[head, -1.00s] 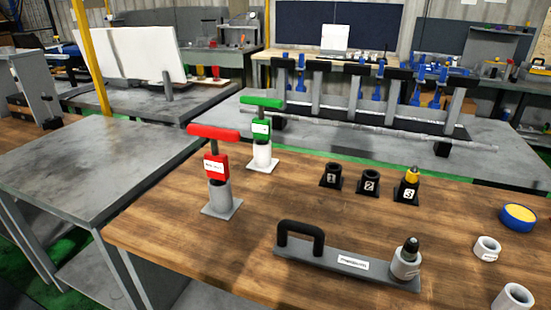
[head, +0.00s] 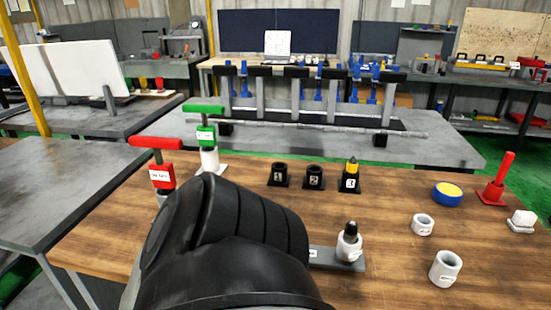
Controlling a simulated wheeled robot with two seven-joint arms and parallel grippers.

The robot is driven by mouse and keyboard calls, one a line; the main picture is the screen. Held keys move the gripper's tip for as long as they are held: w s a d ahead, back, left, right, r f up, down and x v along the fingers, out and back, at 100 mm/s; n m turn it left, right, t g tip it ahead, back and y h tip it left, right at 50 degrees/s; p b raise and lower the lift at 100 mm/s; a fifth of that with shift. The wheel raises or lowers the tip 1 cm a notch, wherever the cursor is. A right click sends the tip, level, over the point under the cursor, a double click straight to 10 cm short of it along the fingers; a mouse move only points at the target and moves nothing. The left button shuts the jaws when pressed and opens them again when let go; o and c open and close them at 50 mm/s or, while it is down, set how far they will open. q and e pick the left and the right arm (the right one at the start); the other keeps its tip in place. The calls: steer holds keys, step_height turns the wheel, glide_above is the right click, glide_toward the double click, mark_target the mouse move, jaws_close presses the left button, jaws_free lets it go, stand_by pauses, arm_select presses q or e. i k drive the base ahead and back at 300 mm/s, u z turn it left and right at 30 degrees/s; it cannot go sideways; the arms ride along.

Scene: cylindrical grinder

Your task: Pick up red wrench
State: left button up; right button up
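The red wrench (head: 161,175), a T-shaped tool with a red crossbar handle and a white label, stands upright in a holder at the left of the wooden table in the head view. Its lower part and most of its holder are hidden behind a large black link of my arm. That link fills the lower middle of the view. Neither gripper's fingers show, so I cannot see what they hold.
A green T-handled wrench (head: 206,135) stands just behind the red one. Black numbered sockets (head: 314,177) are in the table's middle. A grey plate (head: 325,258) is partly covered by my arm. White rings (head: 423,224), a blue-yellow disc (head: 447,196) and a red post (head: 496,186) stand at right.

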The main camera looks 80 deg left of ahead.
mark_target(162, 173)
steer(key=k, duration=1)
steer(key=u, duration=1.7)
